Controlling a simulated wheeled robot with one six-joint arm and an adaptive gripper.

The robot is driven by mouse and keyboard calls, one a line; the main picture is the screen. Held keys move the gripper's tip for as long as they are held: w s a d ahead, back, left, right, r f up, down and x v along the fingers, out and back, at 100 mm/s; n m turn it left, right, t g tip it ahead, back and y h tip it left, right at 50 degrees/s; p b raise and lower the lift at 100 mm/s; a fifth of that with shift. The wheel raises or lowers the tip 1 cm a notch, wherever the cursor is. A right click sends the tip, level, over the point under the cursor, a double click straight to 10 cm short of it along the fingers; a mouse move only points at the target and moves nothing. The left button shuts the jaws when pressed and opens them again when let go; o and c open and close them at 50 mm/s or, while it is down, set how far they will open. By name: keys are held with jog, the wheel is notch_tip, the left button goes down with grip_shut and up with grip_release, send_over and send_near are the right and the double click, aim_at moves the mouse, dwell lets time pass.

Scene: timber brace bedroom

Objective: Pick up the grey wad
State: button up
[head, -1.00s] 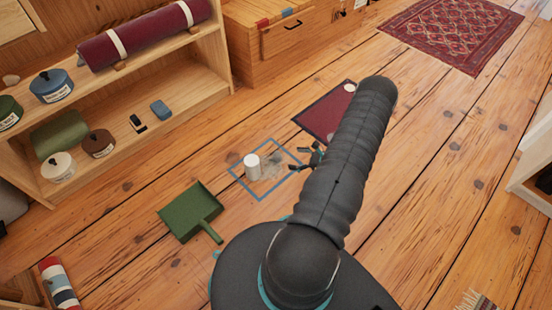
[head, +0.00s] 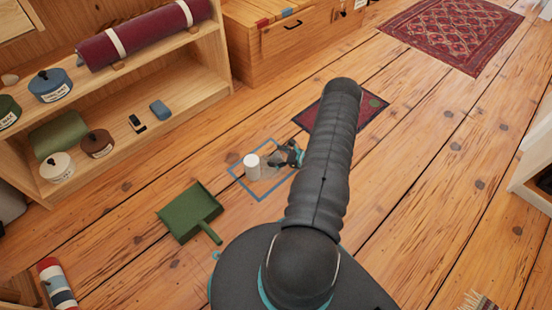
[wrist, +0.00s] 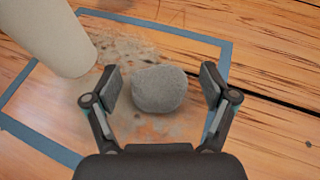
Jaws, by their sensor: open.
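The grey wad (wrist: 159,89) is a rounded, rough lump on the floor inside a blue taped outline (wrist: 40,140). In the wrist view it sits between the two spread fingertips of my gripper (wrist: 162,88), with small gaps on both sides. My gripper is open and empty. In the head view my gripper (head: 287,155) is over the right part of the outline, and the wad is mostly hidden by it. A white cylinder (head: 252,167) stands upright inside the outline, left of my gripper; it also shows in the wrist view (wrist: 50,35).
A green dustpan (head: 190,212) lies left of the outline. A dark red mat (head: 312,118) lies beyond it. A wooden shelf (head: 150,110) with pots stands at the left. Grey dust (wrist: 120,50) smears the floor around the wad. Open floor lies to the right.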

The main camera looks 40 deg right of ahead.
jog(key=c, duration=1.1)
jog(key=shift+o, duration=0.2)
